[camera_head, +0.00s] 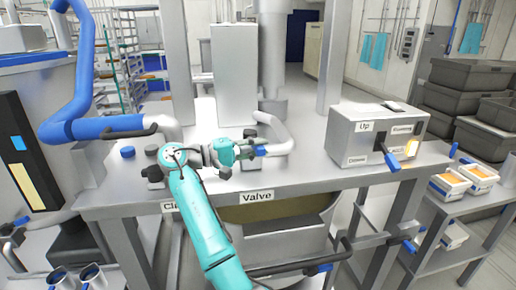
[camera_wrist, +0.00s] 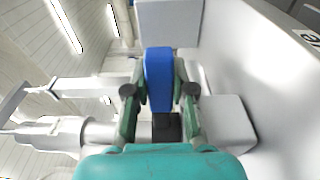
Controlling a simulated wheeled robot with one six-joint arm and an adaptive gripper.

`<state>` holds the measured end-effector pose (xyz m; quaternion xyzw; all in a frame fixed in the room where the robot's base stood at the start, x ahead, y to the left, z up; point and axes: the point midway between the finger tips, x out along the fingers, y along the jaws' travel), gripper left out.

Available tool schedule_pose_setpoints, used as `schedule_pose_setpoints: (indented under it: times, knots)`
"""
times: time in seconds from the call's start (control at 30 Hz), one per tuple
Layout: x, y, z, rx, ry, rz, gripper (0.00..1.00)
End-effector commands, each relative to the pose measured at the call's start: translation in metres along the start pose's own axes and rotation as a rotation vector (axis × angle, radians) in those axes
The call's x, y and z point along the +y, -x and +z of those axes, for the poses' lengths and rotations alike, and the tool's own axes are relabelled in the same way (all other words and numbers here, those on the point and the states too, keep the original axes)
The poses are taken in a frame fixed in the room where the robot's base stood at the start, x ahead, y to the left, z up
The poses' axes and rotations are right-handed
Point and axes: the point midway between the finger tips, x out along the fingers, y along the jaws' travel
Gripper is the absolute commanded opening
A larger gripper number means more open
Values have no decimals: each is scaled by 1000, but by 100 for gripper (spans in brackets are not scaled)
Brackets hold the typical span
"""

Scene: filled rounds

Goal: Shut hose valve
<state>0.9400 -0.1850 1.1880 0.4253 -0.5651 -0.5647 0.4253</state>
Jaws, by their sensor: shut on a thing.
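The valve's blue handle (camera_head: 261,151) shows just past my gripper (camera_head: 249,149) in the head view, above the table label "Valve" (camera_head: 257,196). In the wrist view the blue handle (camera_wrist: 158,72) stands between the two fingers of my gripper (camera_wrist: 159,93), which is shut on it. A dark block (camera_wrist: 166,127) sits below the handle there. A pale bent pipe (camera_head: 279,136) runs beside the handle in the head view. My gripper and arm hide much of the valve body, so its exact position is hard to tell.
A control box (camera_head: 372,140) with a blue-tipped lever stands on the table's right. A thick blue hose (camera_head: 82,95) runs at the left, near a dark blue knob (camera_head: 127,152). Grey crates (camera_head: 470,75) and a side shelf with white boxes (camera_head: 449,187) stand at the right.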

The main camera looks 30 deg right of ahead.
Motion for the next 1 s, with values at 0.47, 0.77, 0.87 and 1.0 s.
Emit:
schedule_pose_setpoints:
  times: [0.47,0.77,0.87,1.0]
  knots:
    - [0,1,0,2,1,0,35]
    - [0,42,-1,5,1,0,35]
    - [0,63,-1,4,1,0,35]
    - [0,89,-1,4,2,0,35]
